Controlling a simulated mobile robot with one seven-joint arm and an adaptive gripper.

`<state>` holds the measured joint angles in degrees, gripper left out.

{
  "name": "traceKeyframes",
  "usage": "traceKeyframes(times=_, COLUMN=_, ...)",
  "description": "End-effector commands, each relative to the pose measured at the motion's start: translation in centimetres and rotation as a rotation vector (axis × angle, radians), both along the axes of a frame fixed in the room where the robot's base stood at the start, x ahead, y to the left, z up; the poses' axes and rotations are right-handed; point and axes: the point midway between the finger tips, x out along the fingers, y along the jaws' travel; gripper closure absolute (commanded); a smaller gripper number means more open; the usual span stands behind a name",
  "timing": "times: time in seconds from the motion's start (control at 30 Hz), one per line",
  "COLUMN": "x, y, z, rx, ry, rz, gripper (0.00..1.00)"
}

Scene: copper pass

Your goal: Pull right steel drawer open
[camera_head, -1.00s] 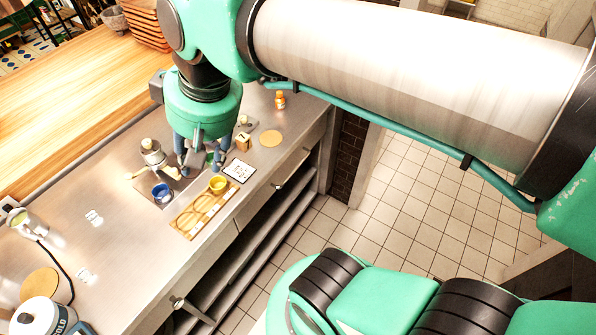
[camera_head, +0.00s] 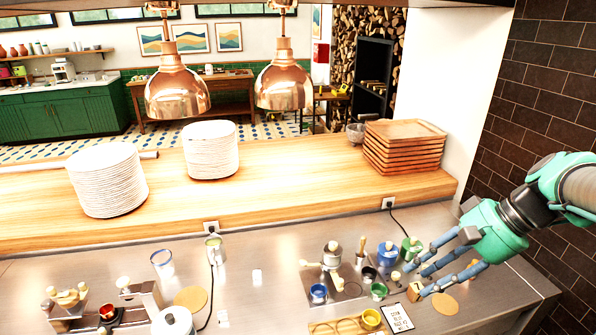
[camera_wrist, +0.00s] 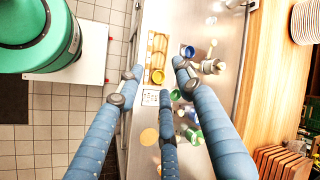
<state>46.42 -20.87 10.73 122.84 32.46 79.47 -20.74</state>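The steel counter (camera_head: 262,312) runs across the front in the head view, where its drawer fronts are hidden below the edge. In the wrist view the counter (camera_wrist: 226,60) runs top to bottom, and its front side shows only as a narrow strip on its left. I cannot make out clearly which part of it is the right drawer or its handle. My gripper (camera_head: 418,275) is open and empty at the counter's right end, its fingers spread above small items. In the wrist view my gripper (camera_wrist: 155,75) has its fingers wide apart, with one near the counter's front edge.
A green cup (camera_head: 378,291), a blue cup (camera_head: 318,293), a white card (camera_head: 397,318), a wooden holder (camera_head: 340,326) and a round board (camera_head: 445,304) are near my gripper. A brick wall (camera_head: 545,90) stands right.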

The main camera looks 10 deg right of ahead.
Motion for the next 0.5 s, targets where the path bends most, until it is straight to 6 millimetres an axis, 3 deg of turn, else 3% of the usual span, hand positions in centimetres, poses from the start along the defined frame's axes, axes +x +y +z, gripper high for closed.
traceKeyframes(times=0.5, x=-0.4, y=-11.1, z=1.0, rx=0.285, ry=-0.14, rz=-0.231, gripper=0.64)
